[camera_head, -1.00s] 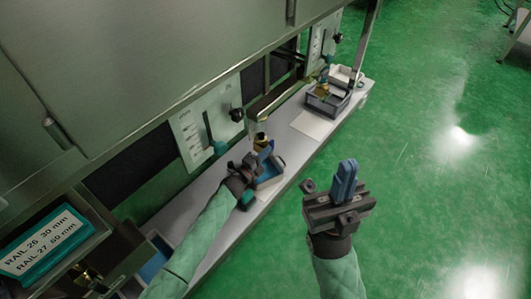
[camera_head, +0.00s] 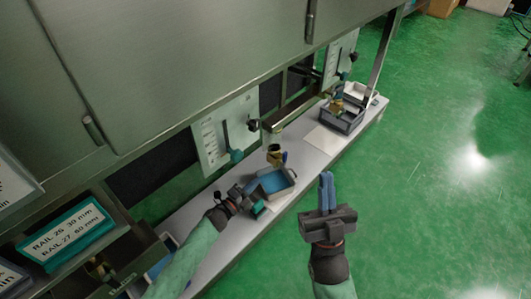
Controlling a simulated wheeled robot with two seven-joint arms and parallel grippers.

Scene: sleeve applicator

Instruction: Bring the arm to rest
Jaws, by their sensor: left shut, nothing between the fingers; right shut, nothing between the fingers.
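A brass-coloured fitting (camera_head: 275,155) is above the blue tray. A grey bin (camera_head: 342,117) stands further along the shelf, beyond a white sheet (camera_head: 327,139). A metal cabinet (camera_head: 190,60) overhangs the shelf. The green floor (camera_head: 440,190) at right is clear.

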